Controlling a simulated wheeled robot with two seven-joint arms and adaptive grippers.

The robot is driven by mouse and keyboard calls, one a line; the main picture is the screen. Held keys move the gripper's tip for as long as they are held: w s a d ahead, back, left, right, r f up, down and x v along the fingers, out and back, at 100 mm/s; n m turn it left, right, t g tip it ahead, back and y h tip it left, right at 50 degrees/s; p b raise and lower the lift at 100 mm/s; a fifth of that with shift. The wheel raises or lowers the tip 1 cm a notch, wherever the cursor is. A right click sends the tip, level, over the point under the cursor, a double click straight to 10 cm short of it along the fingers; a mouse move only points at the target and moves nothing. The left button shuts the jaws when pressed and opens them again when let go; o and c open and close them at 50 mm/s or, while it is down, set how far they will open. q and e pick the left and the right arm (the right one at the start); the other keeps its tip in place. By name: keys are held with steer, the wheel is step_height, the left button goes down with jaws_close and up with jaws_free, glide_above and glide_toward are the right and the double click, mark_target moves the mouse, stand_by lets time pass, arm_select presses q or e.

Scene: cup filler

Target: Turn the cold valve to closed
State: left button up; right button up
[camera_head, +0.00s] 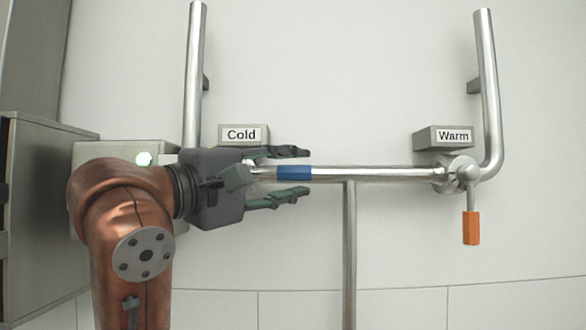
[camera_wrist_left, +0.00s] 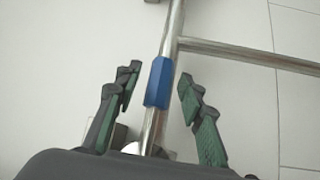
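The cold valve's blue handle (camera_head: 294,173) lies horizontally, pointing right, in line with the horizontal pipe. The "Cold" label (camera_head: 241,134) sits above the valve, whose body is hidden behind my left gripper. My left gripper (camera_head: 303,172) reaches in from the left with its fingers open, one above and one below the handle, with gaps on both sides. In the left wrist view the blue handle (camera_wrist_left: 159,83) shows between the two spread fingers (camera_wrist_left: 161,75), touching neither. My right gripper is not in view.
The warm valve's orange handle (camera_head: 471,228) hangs down at the right under the "Warm" label (camera_head: 453,135). A horizontal pipe (camera_head: 380,174) joins the two sides, and a vertical pipe (camera_head: 349,250) drops from it. A grey cabinet (camera_head: 40,210) stands at the left.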

arm_select(q)
steer(key=c, duration=0.7)
jaws_close()
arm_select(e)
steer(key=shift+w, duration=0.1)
